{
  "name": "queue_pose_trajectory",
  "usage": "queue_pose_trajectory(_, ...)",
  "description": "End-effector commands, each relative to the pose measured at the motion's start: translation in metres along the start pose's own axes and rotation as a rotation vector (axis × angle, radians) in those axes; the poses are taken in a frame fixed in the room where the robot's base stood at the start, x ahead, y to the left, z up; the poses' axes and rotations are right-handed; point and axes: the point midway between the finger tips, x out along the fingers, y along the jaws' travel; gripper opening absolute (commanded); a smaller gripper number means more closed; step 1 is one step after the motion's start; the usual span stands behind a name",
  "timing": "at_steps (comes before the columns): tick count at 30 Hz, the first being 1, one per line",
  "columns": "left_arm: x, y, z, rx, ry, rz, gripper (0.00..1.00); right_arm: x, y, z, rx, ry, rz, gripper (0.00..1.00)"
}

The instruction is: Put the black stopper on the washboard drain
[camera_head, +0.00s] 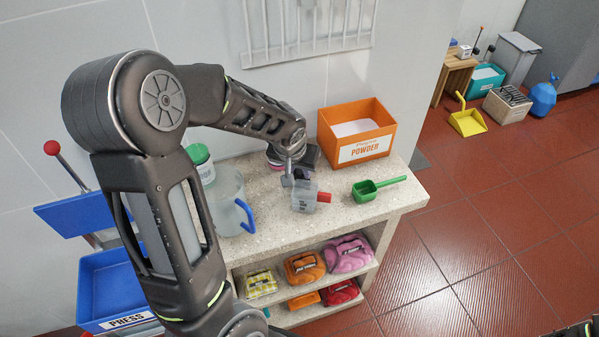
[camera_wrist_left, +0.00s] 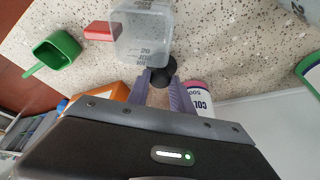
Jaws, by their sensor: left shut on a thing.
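My left gripper (camera_wrist_left: 160,90) reaches down over the speckled counter, its pale fingers closed on a small dark round piece, which looks like the black stopper (camera_wrist_left: 162,74). In the head view, the left gripper (camera_head: 289,176) is just behind a clear container (camera_head: 304,197). The stopper cannot be made out there. In the wrist view, the same clear container (camera_wrist_left: 142,38) lies right beyond the stopper; I cannot tell whether they touch. I cannot make out a washboard or its drain.
A red block (camera_head: 324,197) lies beside the clear container. A green scoop (camera_head: 378,187), an orange powder box (camera_head: 355,131) and a clear jug (camera_head: 229,199) stand on the counter (camera_head: 275,234). A white jar with a pink lid (camera_wrist_left: 203,100) is near the fingers.

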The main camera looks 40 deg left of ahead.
Motion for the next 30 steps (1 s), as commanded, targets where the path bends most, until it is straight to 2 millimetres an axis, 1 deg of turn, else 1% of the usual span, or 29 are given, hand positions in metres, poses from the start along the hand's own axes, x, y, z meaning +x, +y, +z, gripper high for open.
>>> queue_pose_trajectory(5, -0.024, 0.000, -0.012, 0.000, 0.007, 0.001, 0.00, 0.000, 0.000, 0.000, 0.000, 0.000, 0.000, 0.36)
queue_pose_trajectory(12, -0.067, 0.000, -0.029, 0.000, 0.005, 0.002, 0.00, 0.002, 0.001, 0.000, 0.000, 0.000, 0.000, 0.36)
queue_pose_trajectory(15, -0.080, 0.000, -0.034, 0.001, 0.004, 0.001, 0.00, 0.002, 0.001, 0.000, 0.000, 0.000, 0.000, 0.36)
queue_pose_trajectory(20, -0.088, 0.000, -0.036, 0.001, 0.001, 0.001, 0.00, 0.003, 0.001, 0.000, 0.000, 0.000, 0.000, 0.36)
queue_pose_trajectory(30, -0.087, 0.000, -0.036, 0.001, 0.000, 0.001, 0.00, 0.002, 0.001, 0.000, 0.000, 0.000, 0.000, 0.36)
